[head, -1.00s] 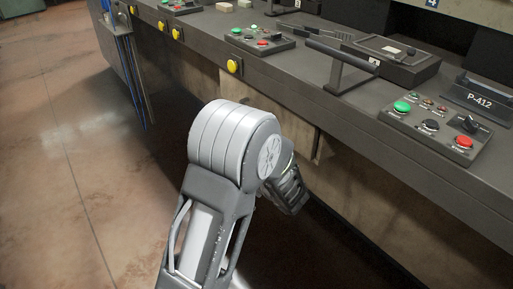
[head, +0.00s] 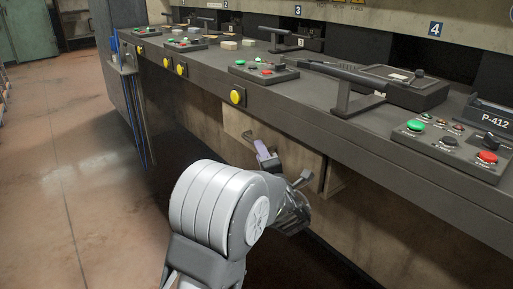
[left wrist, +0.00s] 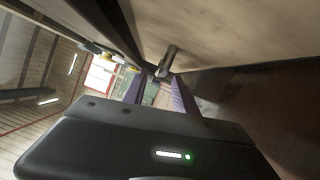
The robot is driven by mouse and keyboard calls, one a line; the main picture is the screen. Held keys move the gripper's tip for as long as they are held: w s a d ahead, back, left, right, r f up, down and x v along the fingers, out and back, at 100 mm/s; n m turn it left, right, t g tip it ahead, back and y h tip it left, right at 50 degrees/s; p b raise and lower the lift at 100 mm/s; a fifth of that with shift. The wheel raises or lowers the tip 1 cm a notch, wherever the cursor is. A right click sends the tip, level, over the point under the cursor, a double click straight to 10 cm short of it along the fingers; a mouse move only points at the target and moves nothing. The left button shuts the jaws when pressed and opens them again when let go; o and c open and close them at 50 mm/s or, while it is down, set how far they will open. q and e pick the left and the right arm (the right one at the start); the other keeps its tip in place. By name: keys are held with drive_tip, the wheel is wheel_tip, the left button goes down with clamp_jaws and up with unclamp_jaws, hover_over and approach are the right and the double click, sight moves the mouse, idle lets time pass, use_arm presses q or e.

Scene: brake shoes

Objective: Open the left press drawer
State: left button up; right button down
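A pale drawer front (head: 236,119) is set under the dark press counter and looks flush with its surroundings. A small dark handle (left wrist: 169,60) sticks out from the pale panel in the left wrist view. My left gripper (head: 284,164) is close in front of the drawer front, below the counter edge. In the left wrist view its two purple-lined fingers (left wrist: 158,88) are spread with a gap between them. The handle shows just beyond the fingertips, roughly in line with the gap; I cannot tell if they touch. My right gripper is not in view.
The dark counter (head: 400,160) overhangs the drawer. It carries button boxes (head: 452,145), a black bar handle (head: 345,98) and a P-412 sign (head: 495,120). A yellow button (head: 237,97) sits on its front edge. The floor (head: 95,190) at left is clear.

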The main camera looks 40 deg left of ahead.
use_arm(q)
drive_tip(key=b+x, duration=0.1)
drive_tip(key=x, duration=0.3)
drive_tip(key=shift+f, duration=0.2)
drive_tip(key=shift+w+a+r, duration=0.2)
drive_tip(key=shift+w+a, duration=0.2)
drive_tip(key=shift+a, duration=0.05)
clamp_jaws()
idle(0.9)
